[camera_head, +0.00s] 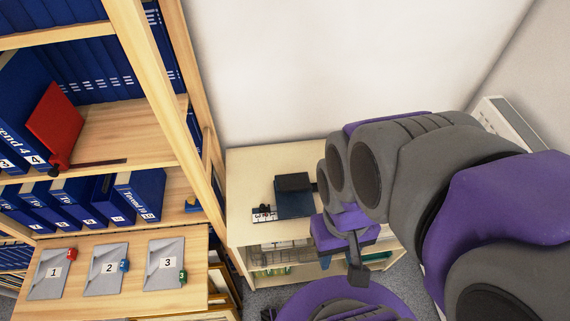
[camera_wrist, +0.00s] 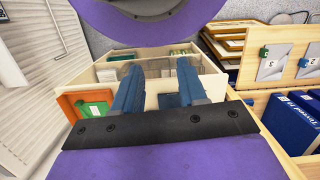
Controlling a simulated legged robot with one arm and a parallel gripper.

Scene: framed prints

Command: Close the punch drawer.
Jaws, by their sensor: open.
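A low pale wooden cabinet (camera_head: 252,165) stands against the wall. A dark blue hole punch (camera_head: 294,197) with a black top and a marked guide strip (camera_head: 264,214) lies on its upper surface. Below its front edge, an open-topped, divided drawer (camera_head: 300,267) shows trays and small goods. The wrist view shows pale compartments (camera_wrist: 112,74) around the fingers and a green item in an orange section (camera_wrist: 92,108). My gripper (camera_wrist: 160,66) is open, its two blue-grey fingers apart with nothing seen between them. In the head view my arm hides the cabinet's right side. Finger contact cannot be told.
A tall wooden bookcase (camera_head: 145,80) with blue binders stands at left. Its lower board (camera_head: 190,245) carries grey cards numbered 1, 2 and 3 with coloured tags. A white radiator-like unit (camera_head: 505,125) is at right. Little floor shows.

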